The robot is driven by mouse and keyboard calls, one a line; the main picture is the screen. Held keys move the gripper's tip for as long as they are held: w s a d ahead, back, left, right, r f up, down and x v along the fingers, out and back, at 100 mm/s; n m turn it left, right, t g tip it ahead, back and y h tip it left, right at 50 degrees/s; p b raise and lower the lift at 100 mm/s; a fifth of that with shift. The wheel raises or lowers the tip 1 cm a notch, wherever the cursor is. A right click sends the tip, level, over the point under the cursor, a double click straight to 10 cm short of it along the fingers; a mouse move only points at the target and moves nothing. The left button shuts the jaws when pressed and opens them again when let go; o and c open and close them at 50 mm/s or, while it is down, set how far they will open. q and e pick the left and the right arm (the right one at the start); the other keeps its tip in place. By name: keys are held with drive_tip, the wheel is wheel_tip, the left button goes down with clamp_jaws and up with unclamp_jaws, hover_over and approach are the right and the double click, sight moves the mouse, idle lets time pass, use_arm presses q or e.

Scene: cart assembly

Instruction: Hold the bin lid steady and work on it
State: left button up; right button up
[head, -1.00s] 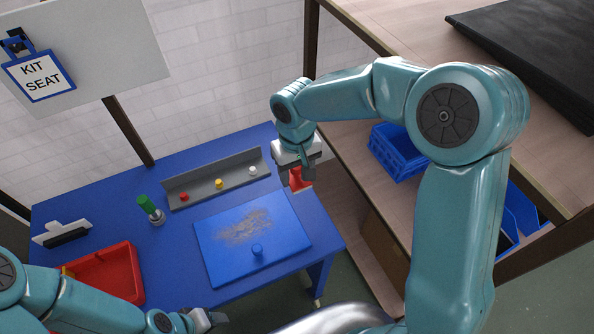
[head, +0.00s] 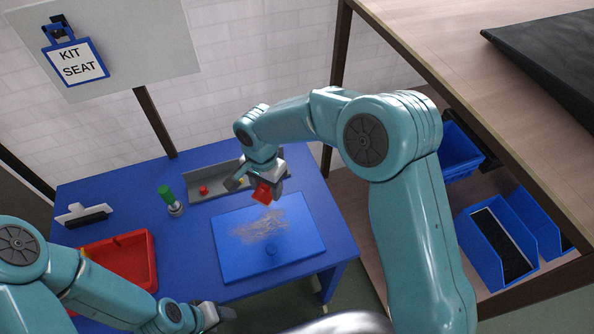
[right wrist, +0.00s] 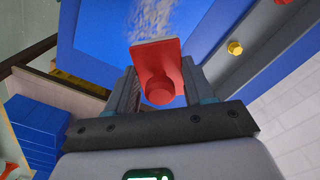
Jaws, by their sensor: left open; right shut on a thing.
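The blue bin lid (head: 305,230) lies flat on the blue table, with a small blue knob (head: 271,249) near its front edge. A grey-brown scuffed patch (head: 262,228) marks its upper middle. My right gripper (head: 257,184) is shut on a red block (head: 263,194), held above the lid's back edge. In the right wrist view the red block (right wrist: 158,72) has a round knob and a pale far edge, and the scuffed patch is beyond it. My left gripper (head: 214,314) is open and empty, in front of the lid's near left corner.
A grey rack (head: 206,181) with coloured knobs stands behind the lid, partly hidden by my right gripper. A green-topped bottle (head: 167,196), a red tray (head: 140,260) and a black-edged squeegee (head: 85,217) are on the left. Blue bins (head: 491,257) stand on the right.

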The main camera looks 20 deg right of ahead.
sight(256, 199)
drive_tip(key=a, duration=0.1)
drive_tip(key=s+a+f, duration=0.1)
drive_tip(key=a, duration=0.1)
drive_tip(key=shift+s+f+n, duration=0.3)
drive_tip(key=shift+f+n, duration=0.05)
drive_tip(key=shift+n, duration=0.05)
drive_tip(key=a+f, duration=0.4)
drive_tip(key=a, duration=0.1)
drive_tip(key=shift+a+f, duration=0.25)
drive_tip(key=shift+a, duration=0.05)
drive_tip(key=shift+d+f, duration=0.1)
drive_tip(key=shift+d, duration=0.05)
drive_tip(key=d, duration=1.1)
drive_tip(key=shift+w+d, duration=0.1)
drive_tip(key=shift+d, duration=0.3)
drive_tip(key=shift+r, duration=0.5)
drive_tip(key=shift+a+r, duration=0.2)
drive_tip(key=shift+r, duration=0.3)
drive_tip(key=shift+d, duration=0.1)
